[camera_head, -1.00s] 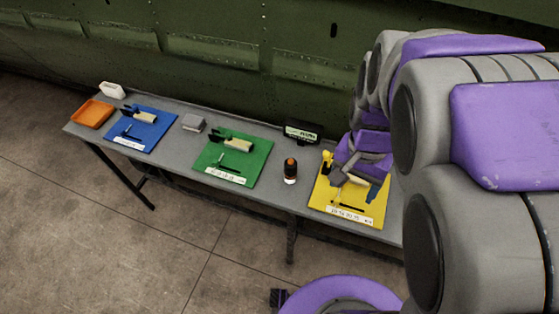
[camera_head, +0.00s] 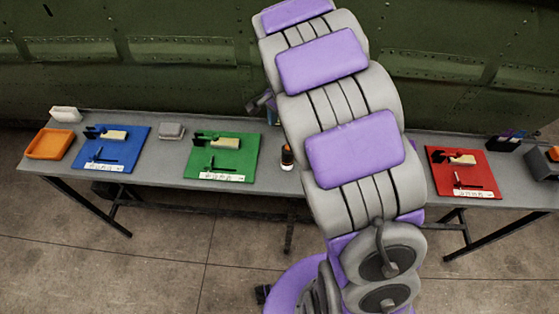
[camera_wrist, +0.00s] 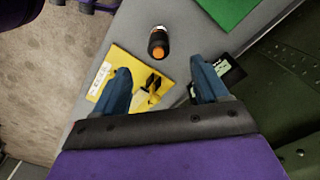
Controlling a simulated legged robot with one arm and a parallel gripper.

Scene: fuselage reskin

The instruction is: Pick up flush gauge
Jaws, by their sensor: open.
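A black box with a small lit display (camera_wrist: 228,73), which may be the flush gauge, lies on the grey table in the wrist view, partly hidden by my right finger. My gripper (camera_wrist: 158,66) is open and empty above the table, fingers apart. A yellow board (camera_wrist: 118,66) with a yellow and black tool lies below and between the fingers. My arm hides the board and the display box in the head view.
The table (camera_head: 160,175) also holds a blue board (camera_head: 120,160), a green board (camera_head: 205,168), a red board (camera_head: 480,185), an orange tray (camera_head: 50,144) and a grey block (camera_head: 172,131). A green fuselage panel (camera_head: 180,60) rises behind it.

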